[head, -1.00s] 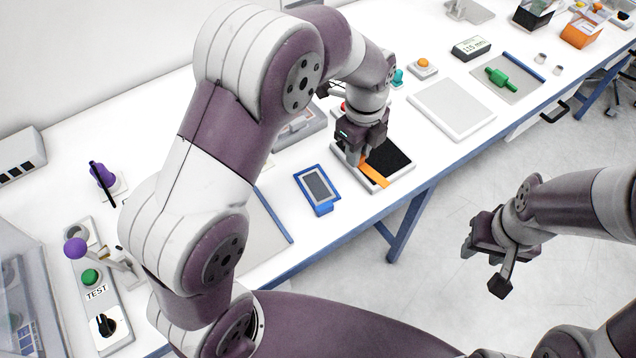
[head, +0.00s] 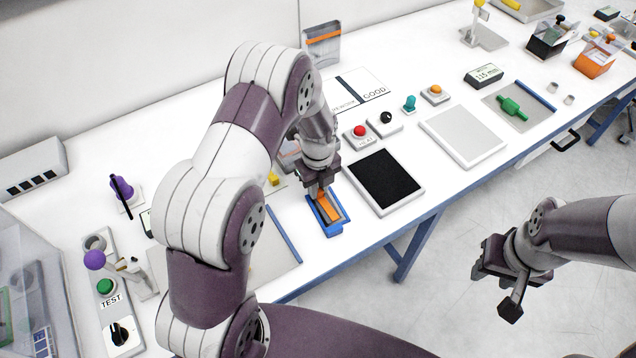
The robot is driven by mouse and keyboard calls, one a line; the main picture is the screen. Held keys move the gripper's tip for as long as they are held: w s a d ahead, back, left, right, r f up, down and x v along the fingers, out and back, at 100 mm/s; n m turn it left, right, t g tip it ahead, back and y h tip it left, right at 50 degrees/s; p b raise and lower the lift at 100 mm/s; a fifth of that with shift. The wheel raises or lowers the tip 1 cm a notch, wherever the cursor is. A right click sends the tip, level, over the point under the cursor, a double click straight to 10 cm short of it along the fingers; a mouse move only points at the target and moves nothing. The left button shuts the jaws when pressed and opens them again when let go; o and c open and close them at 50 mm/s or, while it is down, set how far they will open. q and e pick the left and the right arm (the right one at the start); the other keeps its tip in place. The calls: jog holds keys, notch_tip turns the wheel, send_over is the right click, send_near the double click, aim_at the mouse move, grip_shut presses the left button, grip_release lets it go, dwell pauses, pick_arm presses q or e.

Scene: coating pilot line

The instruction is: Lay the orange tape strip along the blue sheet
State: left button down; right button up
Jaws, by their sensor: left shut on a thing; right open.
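My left gripper (head: 320,187) is shut on the orange tape strip (head: 328,207). The strip hangs from the jaws, lengthwise over a small blue-framed piece (head: 334,230) near the table's front edge. I cannot tell whether the strip touches it. This piece is the only flat blue item near the strip; the strip and jaws hide much of its grey middle. My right gripper (head: 492,282) is open and empty, out over the floor in front of the table.
A bare black pad in a white tray (head: 416,196) lies right of the blue-framed piece. Behind it are a red button (head: 359,131) and a black knob (head: 386,117). A white plate (head: 463,136) is further right. A grey sheet with a blue edge (head: 285,235) lies left, partly behind my arm.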

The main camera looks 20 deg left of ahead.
pick_arm(q)
jog(key=shift+s+f, duration=0.1)
jog(key=shift+f, duration=0.05)
jog(key=c, duration=1)
grip_release()
jog(key=shift+c, duration=0.2)
notch_tip(320, 180, up, 12)
jog(key=b, duration=0.1)
jog(key=s+n, duration=0.8)
jog(key=n, duration=0.4)
jog(key=s+r+n+t, duration=0.1)
jog(key=s+n, duration=0.6)
jog(key=n, duration=0.6)
jog(key=shift+s+d+r+n, duration=0.3)
jog(key=shift+s+d, duration=0.05)
jog(key=shift+s, duration=0.05)
